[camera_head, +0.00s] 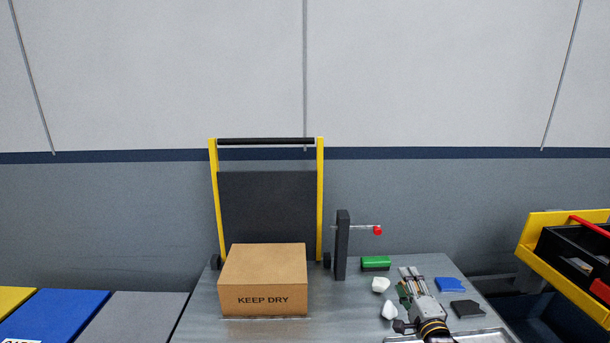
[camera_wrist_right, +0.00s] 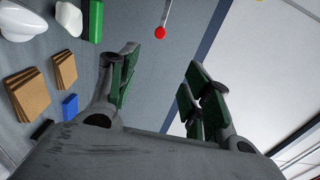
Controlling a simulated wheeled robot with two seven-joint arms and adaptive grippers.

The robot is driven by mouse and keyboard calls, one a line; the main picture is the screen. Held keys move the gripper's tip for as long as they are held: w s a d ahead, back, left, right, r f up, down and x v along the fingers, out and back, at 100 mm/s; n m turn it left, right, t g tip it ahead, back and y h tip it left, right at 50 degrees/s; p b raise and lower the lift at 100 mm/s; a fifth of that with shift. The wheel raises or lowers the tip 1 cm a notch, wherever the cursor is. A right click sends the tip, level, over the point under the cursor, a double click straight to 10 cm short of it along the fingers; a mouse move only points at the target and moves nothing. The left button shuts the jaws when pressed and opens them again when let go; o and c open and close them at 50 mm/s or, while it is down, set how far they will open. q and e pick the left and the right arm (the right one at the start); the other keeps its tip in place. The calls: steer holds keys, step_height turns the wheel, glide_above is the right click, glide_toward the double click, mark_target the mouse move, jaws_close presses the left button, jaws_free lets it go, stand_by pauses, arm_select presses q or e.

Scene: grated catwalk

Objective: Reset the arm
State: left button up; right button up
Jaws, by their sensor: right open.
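My right arm comes in from the bottom of the head view. Its gripper (camera_head: 411,272) is over the right part of the metal table (camera_head: 195,320), among small objects. In the right wrist view, the gripper (camera_wrist_right: 162,62) has its two green-padded fingers spread apart with nothing between them. My left arm and gripper are not in the head view.
A "KEEP DRY" box (camera_head: 264,280) stands left of a dark post with a red knob (camera_head: 377,230). Green (camera_head: 376,263), white (camera_head: 389,310), blue (camera_head: 449,285) and dark (camera_head: 466,309) pieces surround the gripper. Brown pieces (camera_wrist_right: 28,92) show in the wrist view. A yellow-edged rack (camera_head: 560,270) is right.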

steer(key=s+a+f+n+g, duration=0.3)
steer(key=s+f+n+g, duration=0.1)
steer(key=s+f+n, duration=0.25)
steer(key=s+a+f+n+g, duration=0.35)
steer(key=s+f+n, duration=0.2)
steer(key=s, duration=0.25)
steer(key=s+f+n+g, duration=0.3)
steer(key=s+n+g, duration=0.45)
steer(key=s, duration=0.85)
steer(key=s+f, duration=0.3)
steer(key=f, duration=3.1)
steer(key=s+d+f+g, duration=0.1)
steer(key=s+d+f, duration=0.1)
steer(key=s+f, duration=0.7)
steer(key=s+d+f+g, duration=0.1)
steer(key=s+f, duration=0.9)
steer(key=s, duration=0.3)
steer(key=shift+s+d+f+h, duration=0.15)
steer(key=shift+d+f+h, duration=0.05)
steer(key=shift+d+h, duration=0.15)
steer(key=shift+n, duration=0.25)
